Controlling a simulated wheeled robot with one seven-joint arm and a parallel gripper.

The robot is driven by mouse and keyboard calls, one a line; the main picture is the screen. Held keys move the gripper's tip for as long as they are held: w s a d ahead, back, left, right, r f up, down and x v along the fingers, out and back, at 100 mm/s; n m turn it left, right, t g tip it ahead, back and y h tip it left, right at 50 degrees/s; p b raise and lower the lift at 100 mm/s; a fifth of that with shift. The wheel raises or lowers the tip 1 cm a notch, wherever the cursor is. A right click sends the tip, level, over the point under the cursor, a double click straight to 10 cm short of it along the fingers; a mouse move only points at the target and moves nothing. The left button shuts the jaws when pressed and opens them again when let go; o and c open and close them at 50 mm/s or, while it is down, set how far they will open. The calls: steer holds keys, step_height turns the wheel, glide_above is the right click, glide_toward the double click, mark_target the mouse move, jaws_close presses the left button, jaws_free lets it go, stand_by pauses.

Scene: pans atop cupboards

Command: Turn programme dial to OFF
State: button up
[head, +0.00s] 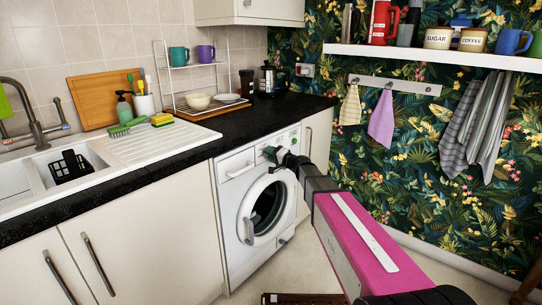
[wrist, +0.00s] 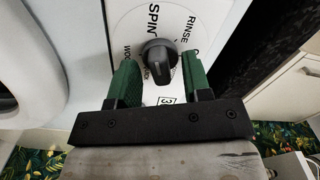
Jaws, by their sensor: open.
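The programme dial (wrist: 159,60) is a dark round knob with a raised grip, on a white disc (wrist: 190,32) printed with words such as SPIN and RINSE. It is on the front panel of the white washing machine (head: 236,221). My gripper (wrist: 160,76) has green fingers, which stand open on either side of the knob, with gaps showing. In the head view my gripper (head: 275,155) is at the upper right of the machine's front and hides the dial. Whether OFF is marked cannot be read.
The machine's round door (head: 248,228) is shut, just below my gripper. The black worktop (head: 215,146) overhangs close above. Cream cupboards (head: 150,236) flank the machine. A sink (head: 45,172) and dish rack are on the left.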

jaws_close()
steer(key=m, duration=2.1)
steer(key=shift+m, duration=0.3)
stand_by(0.5)
